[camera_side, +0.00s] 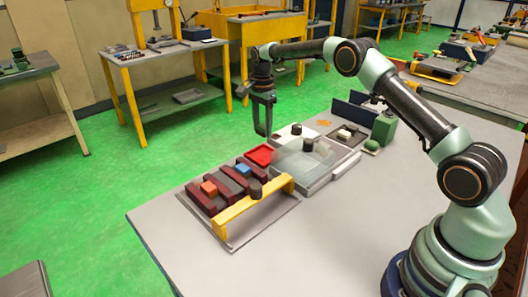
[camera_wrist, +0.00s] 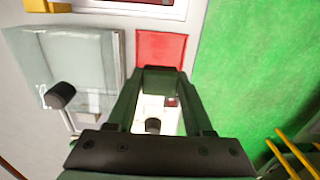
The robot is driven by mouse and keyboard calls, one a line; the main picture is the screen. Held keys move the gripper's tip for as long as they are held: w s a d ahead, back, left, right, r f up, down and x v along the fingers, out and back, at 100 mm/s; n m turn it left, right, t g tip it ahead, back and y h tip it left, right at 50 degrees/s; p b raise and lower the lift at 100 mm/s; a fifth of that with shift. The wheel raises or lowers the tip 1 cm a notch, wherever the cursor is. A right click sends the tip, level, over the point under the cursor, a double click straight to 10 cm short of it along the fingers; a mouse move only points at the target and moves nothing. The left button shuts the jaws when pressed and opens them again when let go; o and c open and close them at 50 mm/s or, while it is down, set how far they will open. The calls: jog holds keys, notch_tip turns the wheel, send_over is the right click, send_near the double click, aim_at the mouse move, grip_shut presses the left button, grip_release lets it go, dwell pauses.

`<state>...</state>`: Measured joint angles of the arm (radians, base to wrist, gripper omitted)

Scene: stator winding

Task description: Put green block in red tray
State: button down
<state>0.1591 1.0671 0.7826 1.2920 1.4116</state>
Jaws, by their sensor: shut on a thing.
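My gripper (camera_side: 262,130) hangs pointing down, above and slightly behind the red tray (camera_side: 261,155). Its jaws are shut on a small dark greenish piece (camera_wrist: 163,74), which I take for the green block. The piece spans the fingertips in the wrist view and is shaded, so its colour is hard to make out. In the wrist view the red tray (camera_wrist: 161,45) shows just beyond the fingertips. The tray looks empty where I can see it.
A dark red rack with an orange block (camera_side: 209,188) and a blue block (camera_side: 243,169) stands in front, beside a yellow bridge (camera_side: 252,205). A clear-lidded box (camera_side: 304,160) with a dark knob is right of the tray. Green floor lies beyond the table edge.

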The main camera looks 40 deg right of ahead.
aim_at(263, 157)
jog(key=shift+f, duration=4.15)
jog(key=shift+f, duration=0.1)
jog(key=c, duration=0.6)
grip_release()
